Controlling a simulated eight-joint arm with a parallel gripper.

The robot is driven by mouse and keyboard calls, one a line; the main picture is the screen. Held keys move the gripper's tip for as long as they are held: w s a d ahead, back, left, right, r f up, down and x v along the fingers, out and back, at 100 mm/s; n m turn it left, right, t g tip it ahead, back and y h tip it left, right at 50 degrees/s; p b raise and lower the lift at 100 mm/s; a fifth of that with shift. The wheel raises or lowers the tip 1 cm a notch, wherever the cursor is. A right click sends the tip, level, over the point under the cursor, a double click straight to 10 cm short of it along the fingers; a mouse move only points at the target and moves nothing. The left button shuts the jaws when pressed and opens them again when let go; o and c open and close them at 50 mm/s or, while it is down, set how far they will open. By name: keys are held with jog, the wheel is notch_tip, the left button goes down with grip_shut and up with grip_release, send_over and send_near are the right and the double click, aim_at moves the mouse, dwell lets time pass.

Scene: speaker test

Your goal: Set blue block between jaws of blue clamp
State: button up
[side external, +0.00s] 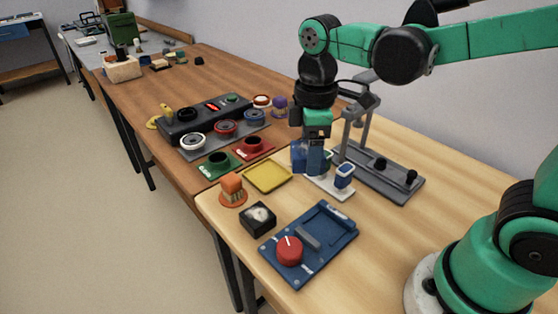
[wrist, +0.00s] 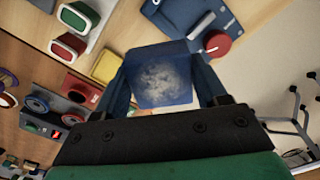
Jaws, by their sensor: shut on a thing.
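A blue block (wrist: 165,75) with a pale mottled face is held between the two fingers of my gripper (wrist: 166,92). In the side external view the block (side external: 298,155) shows beside the fingers, partly hidden, above or close to a white tray (side external: 338,192); I cannot tell if it touches the tray. My gripper (side external: 313,165) points down and is shut on the block. What appears to be the blue clamp (side external: 335,222) lies flat at the table's front, with a red knob (side external: 289,250) and a grey bar. The clamp (wrist: 183,18) shows partly at the top of the wrist view, apart from the block.
A blue-and-white piece (side external: 344,173) stands on the white tray. A grey stand (side external: 390,190) is close behind. A yellow tray (side external: 268,177), an orange piece (side external: 232,187) and a black box (side external: 258,218) lie left of the clamp. Light table (side external: 390,240) is bare to its right.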

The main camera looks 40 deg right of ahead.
aim_at(324, 229)
jog(key=s+f+n, duration=0.1)
jog(key=n, duration=0.1)
jog(key=s+f+n, duration=0.2)
jog(key=n, duration=0.1)
jog(key=s+f+n, duration=0.1)
jog(key=n, duration=0.1)
jog(key=shift+s+a+f+n, duration=0.15)
jog(key=shift+s+f+n, duration=0.15)
jog(key=shift+s, duration=0.05)
jog(key=shift+f, duration=3.35)
jog(key=shift+f, duration=0.15)
jog(key=o, duration=1.4)
jog(key=shift+s, duration=0.1)
jog(key=shift+r, duration=3.5)
